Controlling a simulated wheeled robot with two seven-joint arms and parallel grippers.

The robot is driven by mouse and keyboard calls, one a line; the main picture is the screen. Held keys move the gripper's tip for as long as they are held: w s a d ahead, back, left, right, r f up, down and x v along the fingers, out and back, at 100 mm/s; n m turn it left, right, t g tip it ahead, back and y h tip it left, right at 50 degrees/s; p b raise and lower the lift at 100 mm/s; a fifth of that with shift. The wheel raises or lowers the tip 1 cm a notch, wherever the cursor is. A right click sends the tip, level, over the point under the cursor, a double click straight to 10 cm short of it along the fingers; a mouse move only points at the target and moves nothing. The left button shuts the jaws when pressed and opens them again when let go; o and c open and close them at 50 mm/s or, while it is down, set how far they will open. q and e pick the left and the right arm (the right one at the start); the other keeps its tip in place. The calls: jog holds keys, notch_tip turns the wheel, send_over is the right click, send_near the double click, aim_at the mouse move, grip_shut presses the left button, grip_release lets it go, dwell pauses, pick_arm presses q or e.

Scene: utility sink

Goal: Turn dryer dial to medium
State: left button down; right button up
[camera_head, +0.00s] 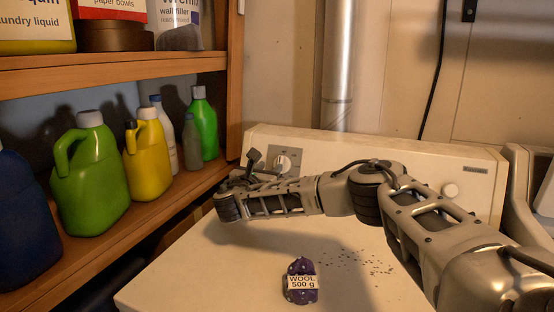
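The white dryer (200,260) stands in front of me with its raised back panel (400,157). A round white dial (283,164) sits on a grey plate at the left of that panel, its lower part close behind my arm. My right arm reaches in from the right, across the dryer top. My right gripper (255,160) is just left of the left dial, small and dark; its finger gap is unclear, and I cannot tell whether it touches the dial. My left gripper is out of view.
A purple wool ball (301,293) labelled "WOOL 500 g" lies on the dryer top, with dark specks (355,262) nearby. A wooden shelf (150,218) with several bottles, including a green jug (90,180), stands close at left. A metal pipe (341,70) rises behind.

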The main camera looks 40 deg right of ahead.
aim_at(280, 157)
jog(key=x, duration=0.7)
jog(key=shift+w+d, duration=0.25)
jog(key=shift+d, duration=0.05)
grip_shut()
